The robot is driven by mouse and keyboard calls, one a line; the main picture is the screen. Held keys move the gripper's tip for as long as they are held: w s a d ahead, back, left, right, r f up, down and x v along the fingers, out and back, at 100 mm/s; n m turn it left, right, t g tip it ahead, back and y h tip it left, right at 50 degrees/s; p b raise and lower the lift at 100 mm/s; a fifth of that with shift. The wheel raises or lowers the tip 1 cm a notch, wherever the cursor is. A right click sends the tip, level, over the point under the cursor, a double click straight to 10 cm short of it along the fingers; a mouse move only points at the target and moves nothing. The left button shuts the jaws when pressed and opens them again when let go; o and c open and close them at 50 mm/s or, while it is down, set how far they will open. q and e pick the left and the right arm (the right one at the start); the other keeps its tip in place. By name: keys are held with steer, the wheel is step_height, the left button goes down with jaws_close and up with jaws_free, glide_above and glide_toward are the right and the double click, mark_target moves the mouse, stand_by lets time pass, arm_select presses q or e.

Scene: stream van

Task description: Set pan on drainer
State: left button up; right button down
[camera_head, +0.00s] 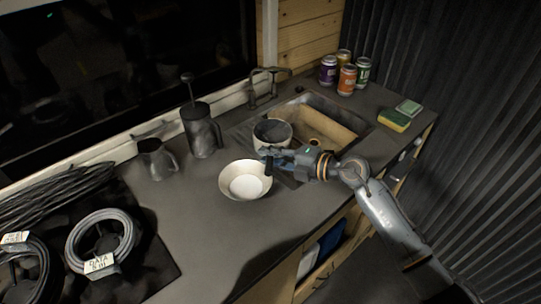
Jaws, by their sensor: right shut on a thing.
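The pale, shallow pan (232,186) is at the middle of the dark counter, left of and in front of the sink. A short dark handle (268,166) shows at its right rim. My right gripper (270,157) is shut at this handle, its arm coming in from the right. I cannot tell whether the pan touches the counter. The drainer (238,133) is the grey metal area beside the sink basin, partly covered by a round grey pot (272,133). My left gripper is not in view.
The sink basin (328,134) has a tap (262,90) behind it. A French press (201,133) and a jug (157,159) stand left of the drainer. Several cans (347,80) and a sponge (394,121) are at the right. Cable coils (103,240) lie front left. The counter's front middle is clear.

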steer(key=c, duration=1.3)
jaws_free()
steer(key=shift+f, duration=0.1)
steer(key=shift+o, duration=0.2)
steer(key=b+v, duration=0.1)
steer(key=v, duration=1)
steer(key=shift+d, duration=0.1)
steer(key=shift+s+d, duration=0.2)
steer(key=shift+d, duration=0.2)
